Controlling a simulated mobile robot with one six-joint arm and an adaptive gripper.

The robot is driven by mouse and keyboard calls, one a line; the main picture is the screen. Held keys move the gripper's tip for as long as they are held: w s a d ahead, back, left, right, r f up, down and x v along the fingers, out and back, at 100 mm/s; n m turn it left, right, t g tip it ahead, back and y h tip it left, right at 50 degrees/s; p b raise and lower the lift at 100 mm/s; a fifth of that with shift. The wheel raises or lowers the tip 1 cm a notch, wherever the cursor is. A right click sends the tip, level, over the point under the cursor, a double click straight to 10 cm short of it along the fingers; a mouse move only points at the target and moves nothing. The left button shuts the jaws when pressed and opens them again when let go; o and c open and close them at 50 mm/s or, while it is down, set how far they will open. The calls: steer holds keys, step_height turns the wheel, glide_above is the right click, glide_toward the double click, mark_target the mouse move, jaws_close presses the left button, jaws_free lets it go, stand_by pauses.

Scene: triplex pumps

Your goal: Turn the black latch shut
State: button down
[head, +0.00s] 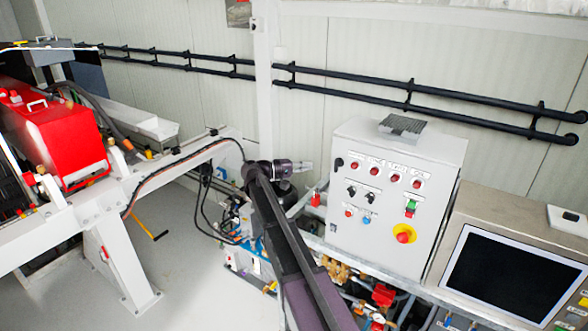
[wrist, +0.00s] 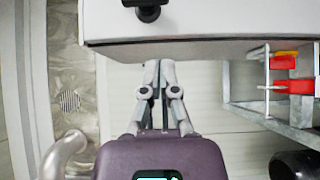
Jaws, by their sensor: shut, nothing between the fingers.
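The black latch (head: 339,162) sits at the upper left of the white control cabinet's (head: 372,240) front. In the wrist view, a black knob-like part (wrist: 147,9), likely that latch, shows at the top edge on the white box (wrist: 210,20), partly cut off. My gripper (head: 308,166) is left of the cabinet in the head view, apart from the latch. In the wrist view my gripper (wrist: 159,66) is shut and empty, its fingertips near the box's lower edge and below the black part. How far the latch is turned is too small to tell.
The cabinet's front carries red lamps, black switches and a red-yellow stop button (head: 404,234). A monitor (head: 505,275) stands at the right. Black rails (head: 400,95) run along the wall. Pipes and valves (head: 340,270) crowd below the cabinet. A metal frame with red parts (wrist: 290,88) is at the wrist view's right.

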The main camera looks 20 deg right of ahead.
mark_target(336, 165)
steer(key=shift+s+d, duration=0.6)
steer(key=shift+d, duration=0.35)
steer(key=shift+s+d, duration=0.6)
steer(key=shift+d, duration=0.4)
steer(key=shift+s+d, duration=0.6)
steer(key=shift+d, duration=0.35)
